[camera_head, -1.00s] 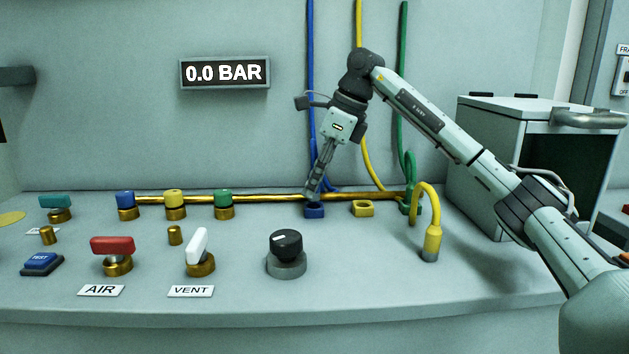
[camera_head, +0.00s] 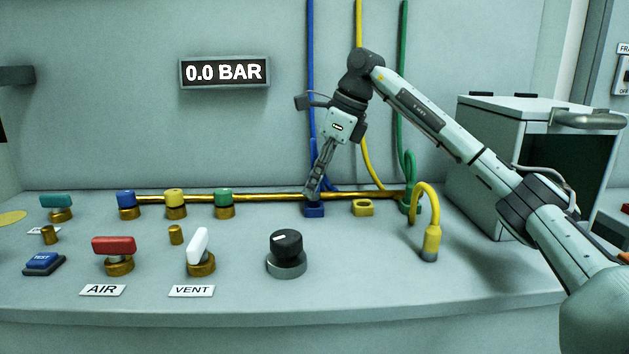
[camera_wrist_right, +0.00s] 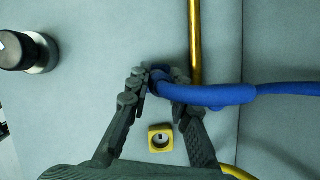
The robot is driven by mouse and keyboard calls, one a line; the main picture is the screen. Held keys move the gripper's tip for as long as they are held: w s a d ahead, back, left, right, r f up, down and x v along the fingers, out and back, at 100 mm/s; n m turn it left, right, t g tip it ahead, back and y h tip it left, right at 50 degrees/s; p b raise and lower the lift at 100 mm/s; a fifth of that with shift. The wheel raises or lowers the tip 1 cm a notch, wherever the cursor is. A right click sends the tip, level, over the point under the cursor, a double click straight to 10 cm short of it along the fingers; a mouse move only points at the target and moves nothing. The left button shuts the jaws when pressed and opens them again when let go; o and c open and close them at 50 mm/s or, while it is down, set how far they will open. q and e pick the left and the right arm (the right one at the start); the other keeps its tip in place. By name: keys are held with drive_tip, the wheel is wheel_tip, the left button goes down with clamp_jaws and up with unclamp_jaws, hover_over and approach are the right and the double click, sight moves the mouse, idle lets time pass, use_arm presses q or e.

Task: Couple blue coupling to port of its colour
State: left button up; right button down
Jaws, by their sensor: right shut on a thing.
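My right gripper (camera_head: 314,192) is low over the bench, above a blue holder (camera_head: 314,211) beside the brass pipe. In the right wrist view the gripper (camera_wrist_right: 155,95) is shut on the blue coupling (camera_wrist_right: 157,78), at the end of the blue hose (camera_wrist_right: 215,96). The fingers hide much of the coupling, and I cannot tell whether it still touches the holder. The blue port (camera_head: 126,200) stands on the bench to the left, at the left end of the brass pipe. My left gripper is not in view.
Yellow (camera_head: 175,198) and green (camera_head: 223,198) ports stand right of the blue one. An empty yellow holder (camera_head: 362,208) is beside my gripper; the yellow coupling (camera_head: 432,242) stands further right. A black knob (camera_head: 287,245), white lever (camera_head: 197,246) and red lever (camera_head: 112,245) are in front.

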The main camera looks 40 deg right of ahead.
drive_tip(key=shift+p, duration=0.3)
drive_tip(key=shift+f+b, duration=0.65)
drive_tip(key=shift+f, duration=0.5)
drive_tip(key=c, duration=1.3)
unclamp_jaws()
drive_tip(key=v, duration=1.2)
drive_tip(key=shift+f, duration=0.1)
